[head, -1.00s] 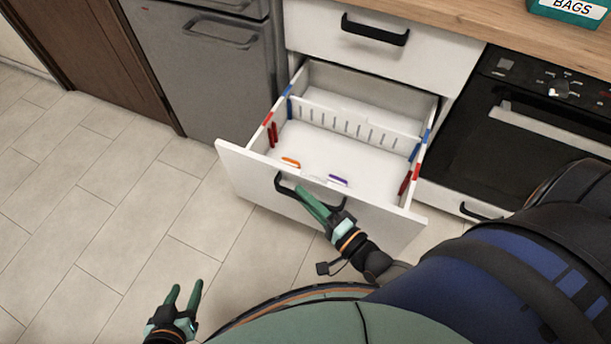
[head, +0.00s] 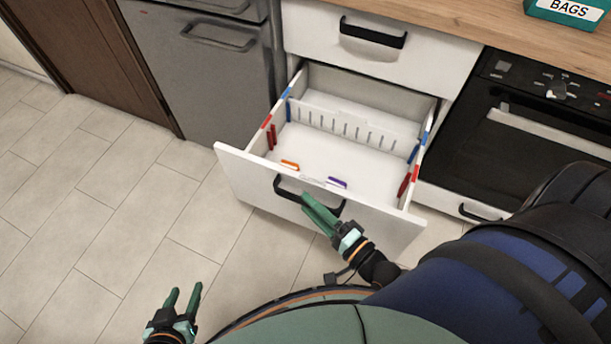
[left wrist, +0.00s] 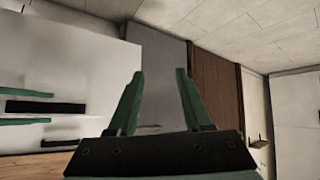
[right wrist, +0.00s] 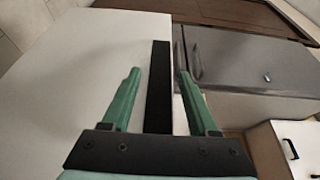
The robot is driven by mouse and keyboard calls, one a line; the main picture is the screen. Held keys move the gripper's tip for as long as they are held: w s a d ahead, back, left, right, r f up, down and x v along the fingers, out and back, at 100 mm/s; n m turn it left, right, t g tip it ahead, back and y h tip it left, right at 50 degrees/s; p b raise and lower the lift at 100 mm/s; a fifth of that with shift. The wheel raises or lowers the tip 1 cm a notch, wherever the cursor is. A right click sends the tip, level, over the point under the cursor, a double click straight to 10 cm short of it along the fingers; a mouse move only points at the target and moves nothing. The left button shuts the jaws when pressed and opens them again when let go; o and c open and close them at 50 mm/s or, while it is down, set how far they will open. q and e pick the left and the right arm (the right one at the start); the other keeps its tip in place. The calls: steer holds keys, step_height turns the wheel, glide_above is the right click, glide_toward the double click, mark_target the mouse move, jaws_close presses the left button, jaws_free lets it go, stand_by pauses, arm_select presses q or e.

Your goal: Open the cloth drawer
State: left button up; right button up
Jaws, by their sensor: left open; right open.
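The open white drawer (head: 232,165) stands pulled out below a closed upper drawer. Its black bar handle (head: 287,189) is on the front panel. My right gripper (head: 308,199) is open with its fingertips at the handle. In the right wrist view the black handle (right wrist: 158,90) shows between the spread fingers (right wrist: 158,74), with gaps on both sides. My left gripper (head: 184,290) is open and empty over the floor, left of and apart from the drawer. Its spread fingers (left wrist: 159,73) also show in the left wrist view.
Inside the drawer are a slotted white divider (head: 345,122) and small coloured clips on the walls and floor. A grey appliance (head: 205,80) stands left and a black oven (head: 530,140) right. A teal BAGS box (head: 565,12) sits on the wooden worktop. Tiled floor at left is clear.

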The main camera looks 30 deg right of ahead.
steer(key=shift+v, duration=2.65)
